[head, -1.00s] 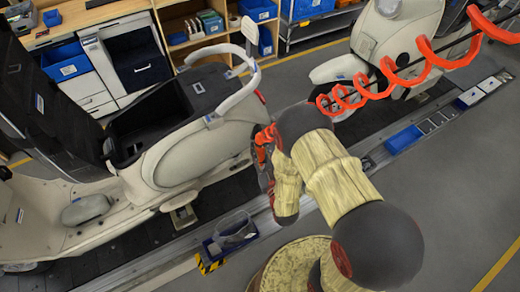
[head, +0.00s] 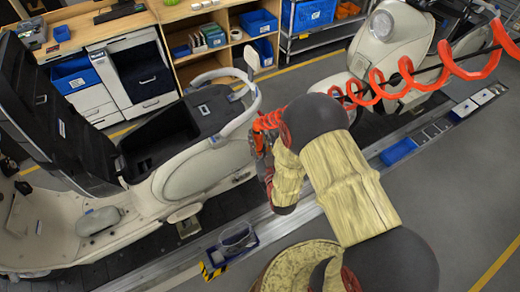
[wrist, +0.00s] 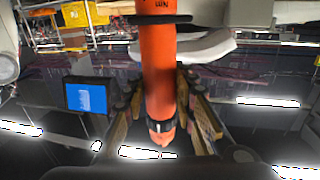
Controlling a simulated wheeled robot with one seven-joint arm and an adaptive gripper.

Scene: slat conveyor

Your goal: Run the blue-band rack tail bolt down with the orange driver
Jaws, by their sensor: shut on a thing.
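My gripper (wrist: 163,112) is shut on the orange driver (wrist: 158,65), which runs between its fingers in the wrist view. A dark collar circles the driver near its lower end in that view. In the head view my gripper (head: 263,150) is partly hidden by my wrist, beside the rear of the cream scooter (head: 195,160). A pale rack rail (head: 243,118) curves around the scooter's tail, just left of my gripper. A small bluish mark shows on the rail, too small to read as a band. I cannot make out the tail bolt or whether the driver touches anything.
A red coiled hose (head: 408,68) hangs at the upper right, behind my arm. A second scooter (head: 385,45) stands farther along the line. A small dark bin (head: 235,240) and a blue tray (head: 398,151) lie along the conveyor edge. Grey floor at right is clear.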

